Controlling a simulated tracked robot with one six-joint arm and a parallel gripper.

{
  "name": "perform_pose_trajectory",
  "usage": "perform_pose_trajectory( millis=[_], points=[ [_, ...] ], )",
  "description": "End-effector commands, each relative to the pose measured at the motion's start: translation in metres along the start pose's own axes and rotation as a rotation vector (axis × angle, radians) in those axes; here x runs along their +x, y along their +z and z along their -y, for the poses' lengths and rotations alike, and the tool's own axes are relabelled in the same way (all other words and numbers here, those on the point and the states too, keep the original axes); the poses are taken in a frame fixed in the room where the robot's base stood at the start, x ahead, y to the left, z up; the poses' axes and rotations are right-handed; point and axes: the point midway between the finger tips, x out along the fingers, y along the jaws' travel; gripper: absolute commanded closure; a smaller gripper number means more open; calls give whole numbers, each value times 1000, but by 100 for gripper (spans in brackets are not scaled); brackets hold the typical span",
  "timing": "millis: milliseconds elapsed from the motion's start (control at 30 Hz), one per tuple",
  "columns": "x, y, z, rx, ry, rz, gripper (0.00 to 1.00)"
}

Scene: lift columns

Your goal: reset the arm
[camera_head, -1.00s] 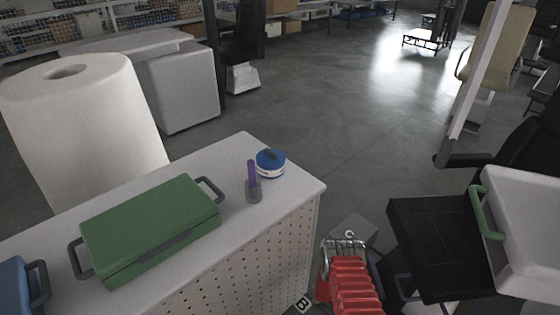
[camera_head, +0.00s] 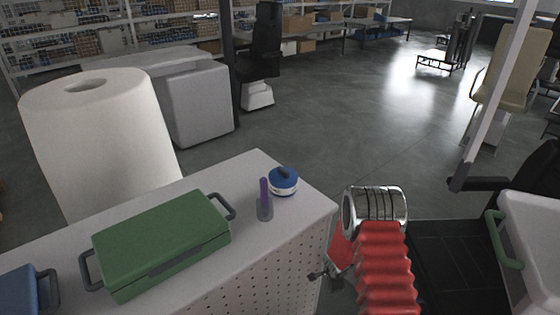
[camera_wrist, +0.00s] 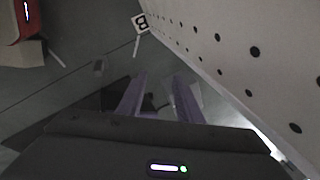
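My gripper (camera_wrist: 160,98) shows in the wrist view as two purple-grey fingers set apart, with nothing held between them. It points down toward the dark floor, beside the perforated side of the white counter (camera_wrist: 245,65). In the head view my arm's red bellows and shiny metal joint rise at the lower right, off the right end of the counter. The gripper's fingers cannot be made out there.
On the counter (camera_head: 60,245) are a green case (camera_head: 165,240), a purple-topped item (camera_head: 265,200), a blue-and-white round container (camera_head: 284,181) and a blue case (camera_head: 20,290). A large white roll (camera_head: 100,140) stands behind. A white bin (camera_head: 535,225) is right of my arm.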

Motion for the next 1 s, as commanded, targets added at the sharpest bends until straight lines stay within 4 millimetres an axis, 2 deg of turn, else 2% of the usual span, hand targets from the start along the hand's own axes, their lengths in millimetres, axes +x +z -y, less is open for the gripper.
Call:
perform_pose_trajectory(
  millis=[33, 133, 433, 667, 1000],
  points=[
    [-15, 5, 7, -41, -5, 25, 67],
    [-43, 16, 15, -129, -7, 77, 67],
    [-128, 41, 24, -383, -8, 203, 67],
    [-193, 54, 18, -566, -5, 273, 67],
    [-284, 63, -5, -812, 9, 339, 67]
  ],
)
